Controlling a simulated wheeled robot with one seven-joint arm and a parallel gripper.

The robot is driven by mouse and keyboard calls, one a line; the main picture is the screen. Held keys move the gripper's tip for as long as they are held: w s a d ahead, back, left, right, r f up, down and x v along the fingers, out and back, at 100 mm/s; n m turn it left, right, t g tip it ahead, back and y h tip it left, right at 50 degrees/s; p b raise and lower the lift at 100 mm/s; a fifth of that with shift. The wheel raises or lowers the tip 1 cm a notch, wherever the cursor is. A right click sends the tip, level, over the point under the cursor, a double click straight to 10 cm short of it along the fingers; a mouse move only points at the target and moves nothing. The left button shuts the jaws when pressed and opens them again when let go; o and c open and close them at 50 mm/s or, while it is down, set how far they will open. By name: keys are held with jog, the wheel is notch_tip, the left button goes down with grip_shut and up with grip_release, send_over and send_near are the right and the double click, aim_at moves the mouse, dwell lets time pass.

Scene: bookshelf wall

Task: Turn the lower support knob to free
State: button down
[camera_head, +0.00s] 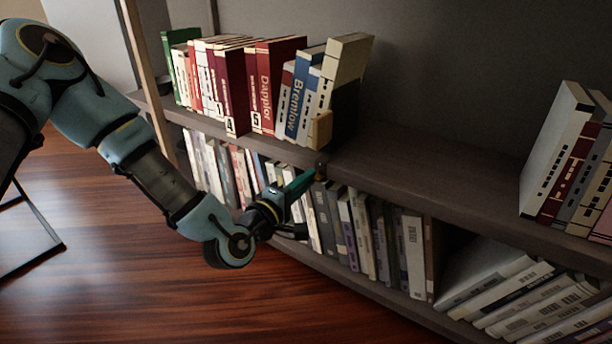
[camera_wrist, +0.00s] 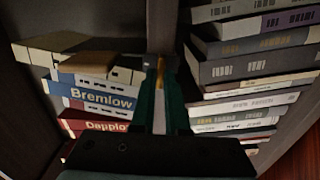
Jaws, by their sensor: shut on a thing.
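The small dark knob (camera_head: 320,169) with a bit of orange is at the front edge of the middle shelf, below the end of the upper book row. My gripper (camera_head: 313,178) reaches up to it from the lower left. In the wrist view, my gripper (camera_wrist: 160,66) has its green fingers close together at the shelf edge, with a narrow orange-yellow strip (camera_wrist: 160,75) between them. The fingers are shut on the knob and mostly hide it. Which way the knob is turned cannot be told.
The middle shelf (camera_head: 420,180) holds upright books, with a tan block (camera_head: 320,128) beside the last leaning ones. Its right part is bare up to another book group (camera_head: 565,155). Lower-shelf books (camera_head: 345,225) stand close under my gripper. Wooden floor (camera_head: 120,270) lies in front.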

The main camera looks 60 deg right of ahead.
jog(key=shift+n, duration=0.3)
dwell(0.4)
jog(key=c, duration=0.9)
grip_release()
jog(key=shift+a, duration=0.1)
jog(key=a+p, duration=0.3)
jog(key=a, duration=0.7)
jog(key=shift+a, duration=0.35)
